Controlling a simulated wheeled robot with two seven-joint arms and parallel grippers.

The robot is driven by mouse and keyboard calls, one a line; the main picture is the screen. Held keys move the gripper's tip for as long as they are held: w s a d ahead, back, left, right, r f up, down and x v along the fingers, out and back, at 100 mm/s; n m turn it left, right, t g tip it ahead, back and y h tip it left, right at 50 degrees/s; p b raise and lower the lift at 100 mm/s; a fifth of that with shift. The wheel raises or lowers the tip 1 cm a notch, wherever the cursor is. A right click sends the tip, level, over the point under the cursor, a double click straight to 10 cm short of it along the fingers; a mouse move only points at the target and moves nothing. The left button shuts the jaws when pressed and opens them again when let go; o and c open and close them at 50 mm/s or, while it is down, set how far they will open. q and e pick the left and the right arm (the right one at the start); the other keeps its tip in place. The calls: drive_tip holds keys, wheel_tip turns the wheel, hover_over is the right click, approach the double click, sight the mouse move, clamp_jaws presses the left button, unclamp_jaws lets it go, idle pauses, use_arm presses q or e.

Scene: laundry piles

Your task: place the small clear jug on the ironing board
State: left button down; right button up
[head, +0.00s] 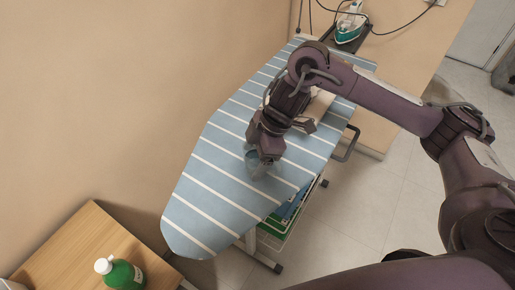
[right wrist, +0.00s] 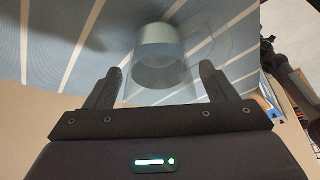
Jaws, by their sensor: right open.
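The small clear jug (head: 255,166) stands on the blue-and-white striped ironing board (head: 205,190), near the middle of its width. It also shows in the right wrist view (right wrist: 160,52), between and just beyond the fingers, with its handle side to the right. My right gripper (right wrist: 160,85) is open, with a finger on each side of the jug and a gap showing at both sides. In the head view my right gripper (head: 266,158) is right over the jug and hides part of it. My left gripper is not in view.
A green bottle with a white cap (head: 122,273) stands on a wooden table (head: 68,245) at lower left. Folded items lie on a shelf (head: 275,228) under the board. A wall runs along the left.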

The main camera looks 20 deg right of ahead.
drive_tip(key=p+v, duration=0.2)
drive_tip(key=v, duration=1)
